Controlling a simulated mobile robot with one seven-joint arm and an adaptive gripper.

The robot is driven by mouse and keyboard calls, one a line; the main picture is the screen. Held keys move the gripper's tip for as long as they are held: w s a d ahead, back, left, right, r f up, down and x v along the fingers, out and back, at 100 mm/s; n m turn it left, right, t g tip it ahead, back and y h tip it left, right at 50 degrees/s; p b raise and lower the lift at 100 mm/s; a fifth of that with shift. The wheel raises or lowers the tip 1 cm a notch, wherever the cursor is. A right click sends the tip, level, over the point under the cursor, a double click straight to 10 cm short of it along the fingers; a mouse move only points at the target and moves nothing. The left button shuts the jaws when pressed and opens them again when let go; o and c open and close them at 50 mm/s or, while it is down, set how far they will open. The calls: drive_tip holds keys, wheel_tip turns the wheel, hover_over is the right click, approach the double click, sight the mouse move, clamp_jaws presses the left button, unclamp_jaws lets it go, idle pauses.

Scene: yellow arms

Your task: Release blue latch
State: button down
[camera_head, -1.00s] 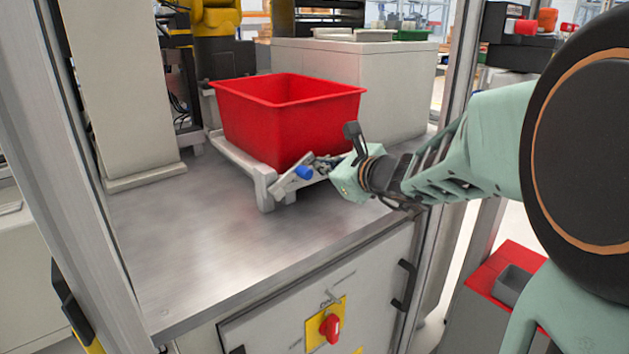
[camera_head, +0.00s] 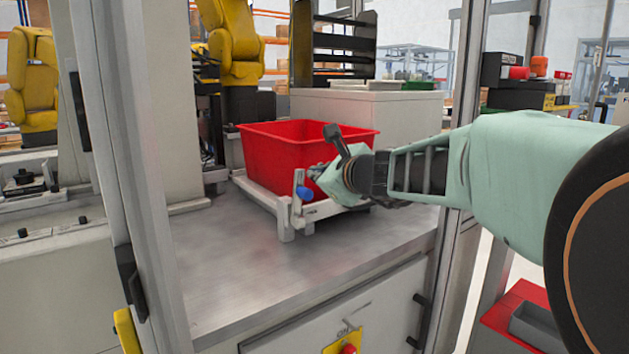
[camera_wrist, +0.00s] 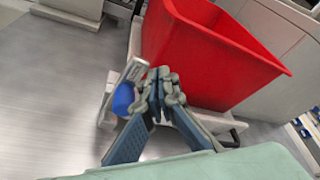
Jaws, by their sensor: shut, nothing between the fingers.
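The blue latch is a blue knob (camera_head: 304,193) on a grey metal lever (camera_head: 298,182) at the front of the white tray frame (camera_head: 286,226). In the head view the lever stands nearly upright. The wrist view shows the blue knob (camera_wrist: 123,98) just left of my fingers, beside the grey lever (camera_wrist: 134,70). My gripper (camera_head: 318,172) is shut and empty, right of the latch and in front of the red bin (camera_head: 268,150). In the wrist view its fingertips (camera_wrist: 158,80) are together close to the lever; I cannot tell whether they touch it.
The red bin sits in the tray frame on the metal worktop (camera_head: 230,270). The worktop is clear in front and to the left. A grey post (camera_head: 125,180) stands at the left and a white cabinet (camera_head: 400,115) behind. A red switch (camera_head: 348,350) is below the worktop edge.

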drive_tip(key=shift+s+a+r, duration=0.15)
drive_tip(key=shift+s+a, duration=0.2)
drive_tip(key=shift+a, duration=0.2)
drive_tip(key=shift+s+a+r, duration=0.1)
drive_tip(key=shift+s+a, duration=0.2)
drive_tip(key=shift+a, duration=0.2)
